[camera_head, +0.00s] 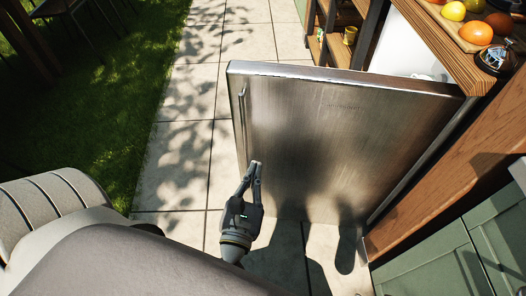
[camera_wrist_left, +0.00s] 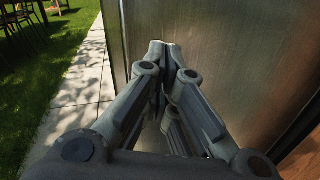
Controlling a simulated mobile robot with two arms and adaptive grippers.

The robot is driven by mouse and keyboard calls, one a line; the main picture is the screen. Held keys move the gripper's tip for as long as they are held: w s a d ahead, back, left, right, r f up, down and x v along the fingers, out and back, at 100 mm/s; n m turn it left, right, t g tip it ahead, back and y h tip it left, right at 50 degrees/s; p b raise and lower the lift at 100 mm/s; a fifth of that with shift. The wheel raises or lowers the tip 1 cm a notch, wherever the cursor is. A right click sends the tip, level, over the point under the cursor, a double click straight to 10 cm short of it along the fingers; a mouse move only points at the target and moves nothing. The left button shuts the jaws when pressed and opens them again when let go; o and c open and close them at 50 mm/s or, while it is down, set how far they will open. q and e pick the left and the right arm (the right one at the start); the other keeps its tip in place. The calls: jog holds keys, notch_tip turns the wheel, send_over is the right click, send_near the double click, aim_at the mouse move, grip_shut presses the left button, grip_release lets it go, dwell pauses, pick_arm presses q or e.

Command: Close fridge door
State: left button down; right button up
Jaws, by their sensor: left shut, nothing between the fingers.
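The steel fridge door (camera_head: 335,140) stands open in the head view, swung out from the wooden cabinet on the right. Its long handle (camera_head: 243,125) runs down near its left edge. My left gripper (camera_head: 257,165) is shut and empty, with its fingertips in front of the door's outer face, close to the handle edge. In the left wrist view the gripper (camera_wrist_left: 165,46) points at the steel door (camera_wrist_left: 235,50); I cannot tell whether the tips touch it. Part of the white fridge interior (camera_head: 405,45) shows behind the door. My right gripper is not in view.
A wooden counter (camera_head: 462,68) with fruit on a board (camera_head: 455,32) lies above the fridge. Green cabinets (camera_head: 440,265) stand at the lower right. Wooden shelves (camera_head: 340,50) are behind the door. Paving (camera_head: 185,130) left of the door is clear, with grass (camera_head: 100,100) beyond.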

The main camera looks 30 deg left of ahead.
pick_arm(q)
jog(key=s+n+y, duration=0.1)
jog(key=n, duration=0.2)
jog(key=p, duration=0.1)
send_near(260, 121)
jog(key=shift+g, duration=0.3)
jog(key=x, duration=0.5)
jog(key=shift+w+a+r, duration=0.15)
jog(key=shift+w+r, duration=0.15)
jog(key=shift+w, duration=0.1)
jog(key=shift+w+a+f, duration=0.1)
jog(key=shift+w+a, duration=0.15)
jog(key=shift+w, duration=0.4)
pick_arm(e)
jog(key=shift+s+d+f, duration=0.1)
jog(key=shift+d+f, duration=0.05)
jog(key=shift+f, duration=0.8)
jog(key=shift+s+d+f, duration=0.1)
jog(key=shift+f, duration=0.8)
